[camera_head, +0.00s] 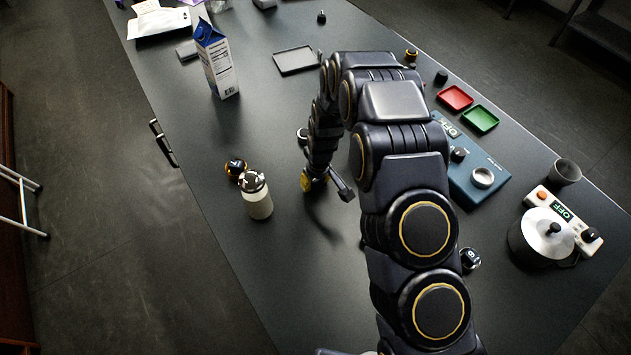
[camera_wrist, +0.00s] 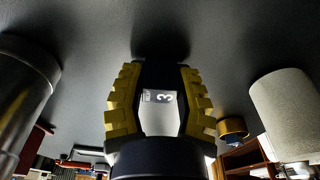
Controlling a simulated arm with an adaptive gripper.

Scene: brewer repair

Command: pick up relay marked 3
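My gripper (camera_wrist: 160,85) shows in the wrist view with its two yellow-ribbed fingers drawn in toward each other. Between them is a dark relay (camera_wrist: 166,97) with a pale face marked 3, turned sideways. I see no gap between the relay and the fingers, so the gripper looks shut on it. A dark shadow lies on the table just beyond. The relay cannot be made out there.
A carton (camera_head: 217,62) stands farther back. A blue unit (camera_head: 468,170), a pot (camera_head: 541,239) and a round part (camera_head: 470,259) are to the right. The left-front table is clear.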

